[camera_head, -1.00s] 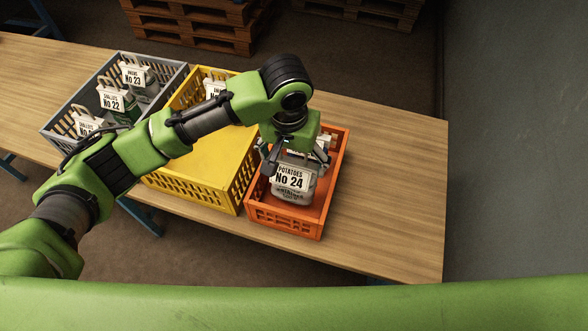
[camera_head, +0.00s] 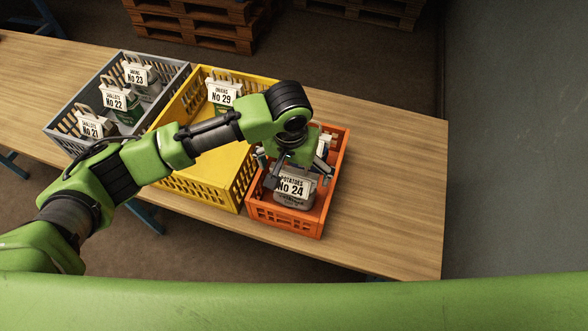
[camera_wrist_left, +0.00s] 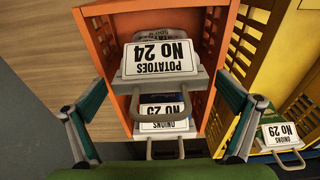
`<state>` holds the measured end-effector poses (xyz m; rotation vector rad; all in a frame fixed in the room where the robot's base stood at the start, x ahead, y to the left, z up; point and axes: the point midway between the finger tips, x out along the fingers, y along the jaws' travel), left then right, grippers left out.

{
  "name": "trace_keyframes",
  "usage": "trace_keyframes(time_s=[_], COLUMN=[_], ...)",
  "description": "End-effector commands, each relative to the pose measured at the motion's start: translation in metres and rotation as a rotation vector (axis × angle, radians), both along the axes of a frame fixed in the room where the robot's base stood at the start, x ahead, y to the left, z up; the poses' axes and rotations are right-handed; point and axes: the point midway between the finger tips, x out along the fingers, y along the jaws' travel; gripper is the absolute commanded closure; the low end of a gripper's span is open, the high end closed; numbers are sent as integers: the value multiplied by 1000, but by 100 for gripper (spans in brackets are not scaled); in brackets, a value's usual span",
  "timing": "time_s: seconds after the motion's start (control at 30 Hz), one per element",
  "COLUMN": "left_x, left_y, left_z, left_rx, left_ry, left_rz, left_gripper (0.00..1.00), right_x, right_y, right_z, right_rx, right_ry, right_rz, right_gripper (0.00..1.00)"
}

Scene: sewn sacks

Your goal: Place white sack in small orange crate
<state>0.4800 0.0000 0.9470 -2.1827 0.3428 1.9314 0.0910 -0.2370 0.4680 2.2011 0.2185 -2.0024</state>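A pale grey-white sack labelled Potatoes No 24 (camera_head: 292,201) stands in the small orange crate (camera_head: 283,221), near its front end. In the left wrist view the same sack's label (camera_wrist_left: 160,58) and grey top bar lie inside the orange crate (camera_wrist_left: 97,42). A second sack, Onions No 25 (camera_wrist_left: 165,110), is behind it in that crate, its body mostly hidden. My left gripper (camera_head: 302,176) is over the crate. In the wrist view its fingers (camera_wrist_left: 165,117) are wide apart, beside the sack tops, with no visible grip on either.
A yellow crate (camera_head: 200,192) adjoins on the left, holding Onions No 29 (camera_head: 221,94) at its far end. A grey crate (camera_head: 62,143) holds sacks No 21, 22 and 23. The wooden table (camera_head: 400,180) is clear to the right. Pallets (camera_head: 195,20) stand behind.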

Motion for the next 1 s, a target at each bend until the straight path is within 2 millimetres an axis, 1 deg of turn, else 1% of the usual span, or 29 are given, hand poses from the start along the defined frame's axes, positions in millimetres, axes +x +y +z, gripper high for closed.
trace_keyframes(time_s=[0.17,0.27,0.37,0.47,0.6,0.73,0.9,1.0], left_x=[0,0,-1,-3,-7,-10,-13,-14], left_y=[0,0,0,0,1,3,3,4], left_z=[1,6,19,38,70,95,115,120], left_rx=[0,-1,-2,-4,-4,-2,-2,0], left_ry=[-1,-3,-4,-5,-5,-4,-3,0], left_rz=[0,0,-1,-1,-2,-1,0,0], left_gripper=[1,1,1,1,1,1,1,1], right_x=[0,-1,-1,-1,-2,-2,-2,-2], right_y=[0,0,0,0,0,1,2,3], right_z=[0,-2,-6,-11,-17,-21,-24,-24], right_rx=[0,0,0,0,0,1,2,3], right_ry=[1,1,2,2,3,3,4,4], right_rz=[-1,-1,-1,-1,-1,-1,-1,-1], right_gripper=[70,70,70,70,70,70,70,70])
